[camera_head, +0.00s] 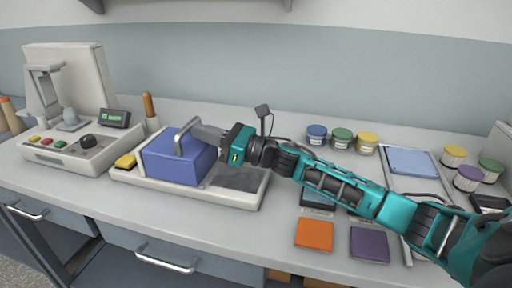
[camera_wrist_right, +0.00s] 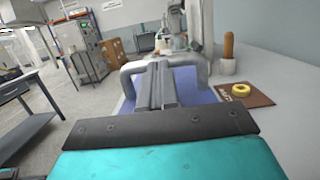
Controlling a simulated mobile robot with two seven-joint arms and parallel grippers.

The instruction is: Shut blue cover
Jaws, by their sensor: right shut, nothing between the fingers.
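The blue cover (camera_head: 178,162) is a box-like shape with a grey bar handle (camera_head: 180,138). It stands on the left part of a pale tray (camera_head: 232,200), whose dark right part (camera_head: 238,178) is bare. My right gripper (camera_head: 197,132) reaches in from the right, its fingers together and empty, at the cover's handle. In the right wrist view the shut fingers (camera_wrist_right: 156,82) lie close to the handle (camera_wrist_right: 190,61), with the blue cover (camera_wrist_right: 205,97) beyond; contact is unclear. My left gripper is not in view.
A grey machine (camera_head: 70,150) and a brown-handled tool (camera_head: 150,108) stand at left. Jars (camera_head: 342,138) stand behind my right arm. Orange (camera_head: 314,234) and purple (camera_head: 369,244) squares lie in front of it.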

